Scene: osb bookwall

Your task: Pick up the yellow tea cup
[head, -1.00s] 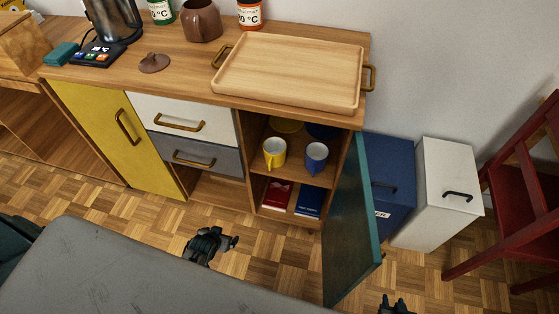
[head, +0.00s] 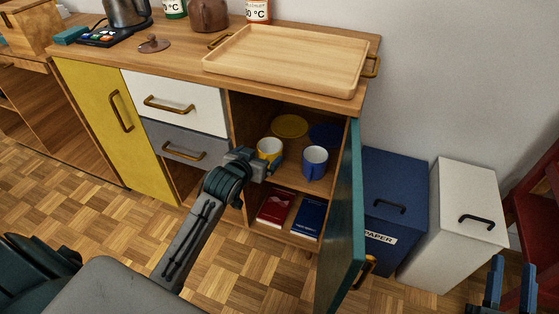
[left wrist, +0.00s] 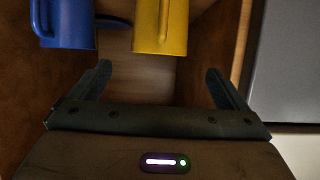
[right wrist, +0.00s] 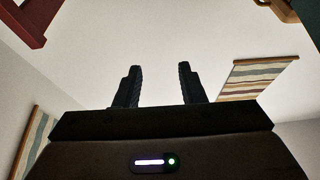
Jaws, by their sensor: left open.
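The yellow tea cup (head: 269,147) stands on the upper shelf inside the open cabinet. Its near side is partly hidden by my left gripper (head: 262,162) in the head view. In the left wrist view the yellow cup (left wrist: 160,28) is ahead of the open fingers (left wrist: 160,80), between their lines and apart from them, with its handle towards the camera. The left gripper is empty. My right gripper (head: 510,278) is open and empty at the lower right of the head view; its fingers (right wrist: 157,85) point at bare wall in the right wrist view.
A blue cup (head: 315,162) stands close beside the yellow cup, also in the left wrist view (left wrist: 68,28). A yellow plate (head: 290,125) lies behind. The teal door (head: 341,235) stands open at right. Red and blue books (head: 275,207) lie below.

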